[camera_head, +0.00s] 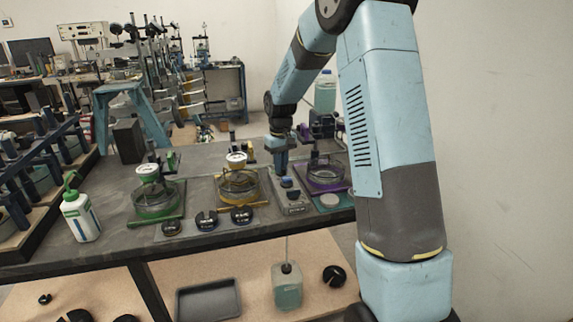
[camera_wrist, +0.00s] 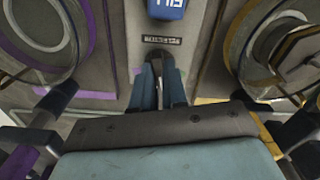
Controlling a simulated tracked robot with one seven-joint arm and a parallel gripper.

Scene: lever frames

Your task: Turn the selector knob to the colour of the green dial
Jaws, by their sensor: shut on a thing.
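The green-based unit (camera_head: 157,211) stands at the left of the bench, with a white round dial (camera_head: 148,172) above its glass ring. My gripper (camera_head: 281,168) points down at a grey panel (camera_head: 293,208) between the yellow and purple units. In the wrist view my gripper (camera_wrist: 159,92) is shut on the selector knob, below a small label plate (camera_wrist: 161,40). The fingers hide most of the knob, so I cannot tell where it points. A blue display (camera_wrist: 167,8) sits beyond the label; its characters are cut off.
The yellow unit (camera_head: 241,203) and the purple unit (camera_head: 322,187) flank the panel closely. Black round pieces (camera_head: 206,221) lie along the front edge. A white bottle (camera_head: 80,215) with a green top stands at the left. A grey tray (camera_head: 208,300) is on the lower shelf.

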